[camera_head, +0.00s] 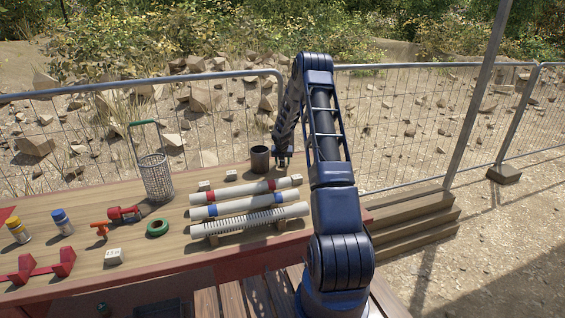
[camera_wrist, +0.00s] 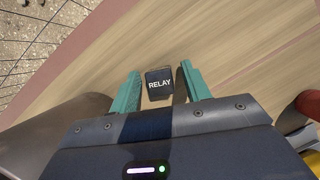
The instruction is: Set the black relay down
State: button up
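The black relay (camera_wrist: 159,84), a small dark block marked RELAY, sits between the two teal fingers of my gripper (camera_wrist: 160,80) in the wrist view. A narrow gap shows on each side of it, so the fingers are open around it. Wooden tabletop (camera_wrist: 225,50) shows around and beyond the relay, and it appears to rest there. In the head view my gripper (camera_head: 283,160) is low over the back right of the table, beside a dark cup (camera_head: 260,160). I cannot make out the relay in that view.
Pipes on supports (camera_head: 250,212) lie just in front of my gripper. A wire basket (camera_head: 156,178), a green ring (camera_head: 157,228) and a red tool (camera_head: 124,214) stand further left. A mesh fence (camera_head: 100,125) runs behind the table. The table's edge (camera_wrist: 75,45) is close.

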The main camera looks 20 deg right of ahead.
jog(key=s+a+r+m, duration=0.2)
jog(key=s+r, duration=0.3)
jog(key=r, duration=0.4)
jog(key=s+a+r+m, duration=0.1)
jog(key=s+r+m, duration=0.2)
jog(key=s+r, duration=0.35)
jog(key=s+a+r+m, duration=0.2)
jog(key=s+r, duration=0.1)
jog(key=r, duration=0.7)
jog(key=s+a+r+m, duration=0.3)
jog(key=s+r+m, duration=0.5)
jog(key=s+r, duration=0.45)
jog(key=s+a+m+y, duration=0.1)
jog(key=s+m, duration=0.7)
jog(key=s, duration=0.8)
jog(key=s+a+m, duration=0.4)
jog(key=s+m, duration=0.4)
jog(key=s, duration=0.8)
jog(key=shift+s+a+r+t+y, duration=0.3)
jog(key=shift+a+r+y, duration=0.05)
jog(key=shift+r+y, duration=0.1)
jog(key=shift+o, duration=0.2)
